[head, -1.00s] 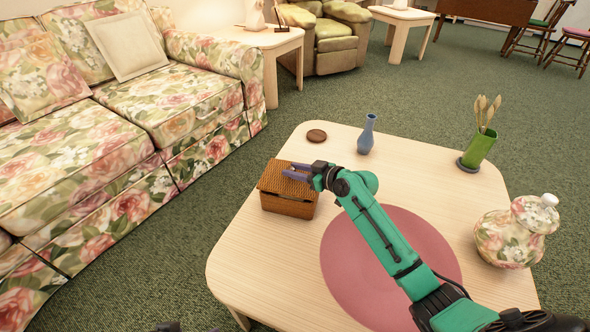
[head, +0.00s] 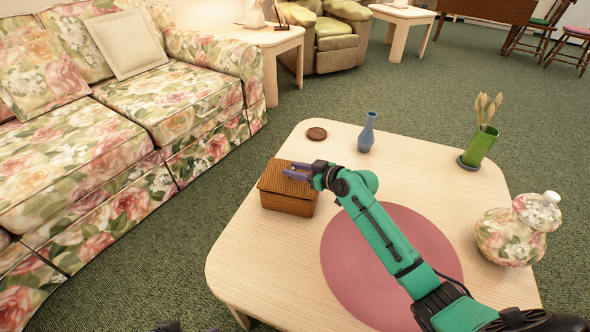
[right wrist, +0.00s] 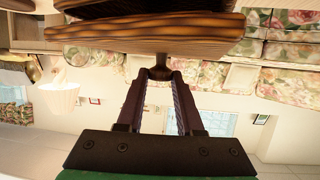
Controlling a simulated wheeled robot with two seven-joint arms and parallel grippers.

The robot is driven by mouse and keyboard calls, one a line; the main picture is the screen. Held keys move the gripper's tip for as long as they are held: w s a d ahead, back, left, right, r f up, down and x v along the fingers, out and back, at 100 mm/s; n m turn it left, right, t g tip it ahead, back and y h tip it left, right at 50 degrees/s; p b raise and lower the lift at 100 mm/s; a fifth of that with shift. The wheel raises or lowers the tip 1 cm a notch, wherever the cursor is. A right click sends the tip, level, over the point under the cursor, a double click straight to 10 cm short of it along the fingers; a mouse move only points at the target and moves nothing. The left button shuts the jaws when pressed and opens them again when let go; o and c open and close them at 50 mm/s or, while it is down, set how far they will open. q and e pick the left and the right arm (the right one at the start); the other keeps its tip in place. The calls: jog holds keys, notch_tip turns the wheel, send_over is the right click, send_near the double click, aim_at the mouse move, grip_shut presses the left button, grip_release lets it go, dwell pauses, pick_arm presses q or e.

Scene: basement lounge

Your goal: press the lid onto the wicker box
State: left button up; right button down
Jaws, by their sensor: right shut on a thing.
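The wicker box (head: 289,205) is a brown woven box near the left edge of the low wooden table. Its lid (head: 272,178) lies over the top of the box, roughly in line with it. My right gripper (head: 292,171) is shut on the lid's small dark knob (right wrist: 161,73). In the right wrist view, which is upside down, the lid (right wrist: 150,36) crosses the top with the box beyond it. I cannot tell whether the lid is fully seated. A dark tip, possibly my left gripper (head: 168,326), barely shows at the bottom edge.
On the table (head: 240,262) are a brown disc (head: 317,134), a blue vase (head: 367,133), a green vase (head: 479,147), a floral jar (head: 515,232) and a pink round mat (head: 345,262) under my right arm. A floral sofa (head: 150,100) stands to the left.

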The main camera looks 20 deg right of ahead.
jog(key=shift+f+b, duration=0.35)
jog(key=shift+f, duration=0.1)
dwell(0.6)
grip_release()
dwell(0.6)
notch_tip(320, 180, up, 7)
jog(key=p, duration=0.6)
jog(key=shift+r, duration=0.1)
dwell(0.3)
